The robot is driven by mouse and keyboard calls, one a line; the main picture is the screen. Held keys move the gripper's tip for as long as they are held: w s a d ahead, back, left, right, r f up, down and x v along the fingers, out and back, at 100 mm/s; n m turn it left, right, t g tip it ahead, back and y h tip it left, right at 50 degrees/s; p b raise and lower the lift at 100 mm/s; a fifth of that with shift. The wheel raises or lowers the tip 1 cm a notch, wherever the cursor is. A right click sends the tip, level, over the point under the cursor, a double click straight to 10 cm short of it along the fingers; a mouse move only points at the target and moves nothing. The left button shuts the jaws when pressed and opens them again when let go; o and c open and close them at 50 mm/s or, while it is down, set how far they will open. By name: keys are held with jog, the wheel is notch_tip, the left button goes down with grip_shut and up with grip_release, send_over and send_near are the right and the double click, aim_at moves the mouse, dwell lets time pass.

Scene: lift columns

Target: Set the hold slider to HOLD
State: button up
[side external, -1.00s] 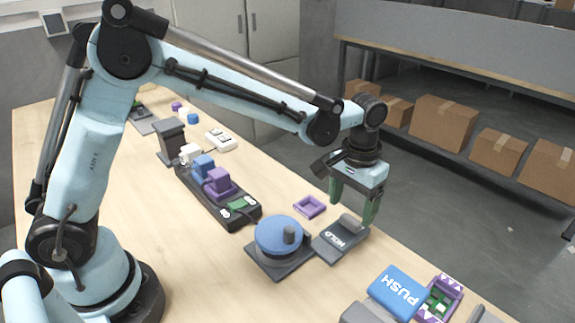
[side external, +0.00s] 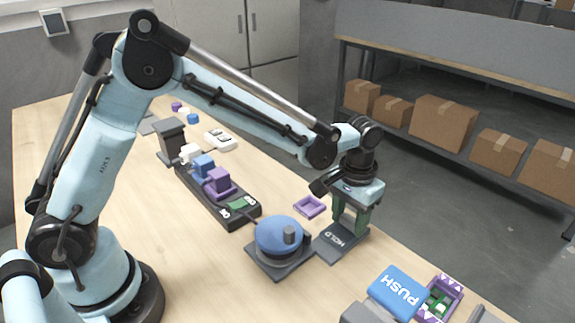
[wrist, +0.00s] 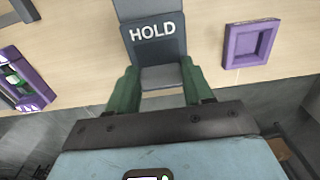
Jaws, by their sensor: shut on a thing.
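The hold slider (side external: 340,246) is a dark grey plate with white HOLD lettering near the table's right edge. In the wrist view its HOLD label (wrist: 152,32) shows just beyond my fingers. A grey handle block (wrist: 162,77) sits at the near end of the slider, between the green fingers. My gripper (side external: 350,218) points down over the slider and is shut on the handle. In the side view the fingers largely hide the handle. Both fingers also show in the wrist view (wrist: 158,88), one on each side of the handle.
A blue dial (side external: 279,236) stands left of the slider. A purple square tray (side external: 310,207) lies behind it. A blue PUSH button (side external: 398,290) and a purple box (side external: 440,298) stand nearer the camera. A dark block with coloured sliders (side external: 216,196) is farther left.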

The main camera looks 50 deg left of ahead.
aim_at(338, 236)
grip_shut()
jog(key=shift+s, duration=1.6)
jog(key=o, duration=1)
grip_release()
jog(key=shift+w, duration=0.1)
notch_tip(338, 236, up, 12)
